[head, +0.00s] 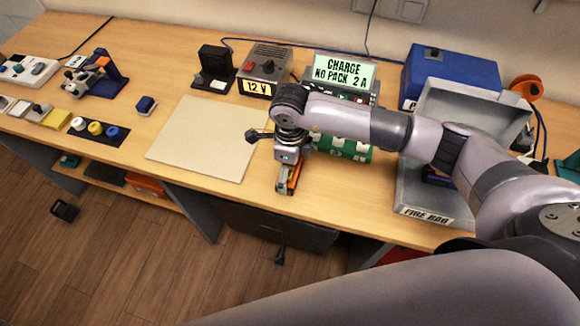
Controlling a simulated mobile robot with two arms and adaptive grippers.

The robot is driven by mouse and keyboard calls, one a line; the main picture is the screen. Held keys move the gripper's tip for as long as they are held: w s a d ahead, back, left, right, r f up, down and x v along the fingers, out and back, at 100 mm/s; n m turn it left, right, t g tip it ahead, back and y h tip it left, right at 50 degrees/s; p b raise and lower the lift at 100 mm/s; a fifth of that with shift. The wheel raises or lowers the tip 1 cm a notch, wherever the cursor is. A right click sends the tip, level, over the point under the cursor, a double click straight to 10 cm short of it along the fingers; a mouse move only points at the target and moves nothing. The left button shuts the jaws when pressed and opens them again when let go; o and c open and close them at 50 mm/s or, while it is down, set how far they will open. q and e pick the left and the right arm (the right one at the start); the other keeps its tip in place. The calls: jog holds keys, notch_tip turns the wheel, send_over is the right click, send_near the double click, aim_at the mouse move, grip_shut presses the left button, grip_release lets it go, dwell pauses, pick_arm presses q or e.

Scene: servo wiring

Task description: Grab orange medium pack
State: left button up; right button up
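An orange and dark pack (293,176) is at the front part of the bench, right of the cream mat. It is small and partly hidden under my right gripper. My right gripper (286,186) comes in from the right and points down at the pack, with its fingers at or around it. The fingertips are too small and covered to tell whether they are closed on it. I cannot tell whether the pack touches the bench. My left gripper is not in view.
The charger (338,66) reads "CHARGE NO PACK 2 A". A green board (357,151) lies partly behind my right arm. The grey fire bag box (425,211) stands open at right, and a 12 V unit (264,66) at the back. The cream mat (203,138) is bare.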

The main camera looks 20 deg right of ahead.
jog(key=shift+f, duration=0.4)
jog(key=shift+r, duration=0.1)
jog(key=c, duration=1.3)
jog(key=shift+c, duration=0.2)
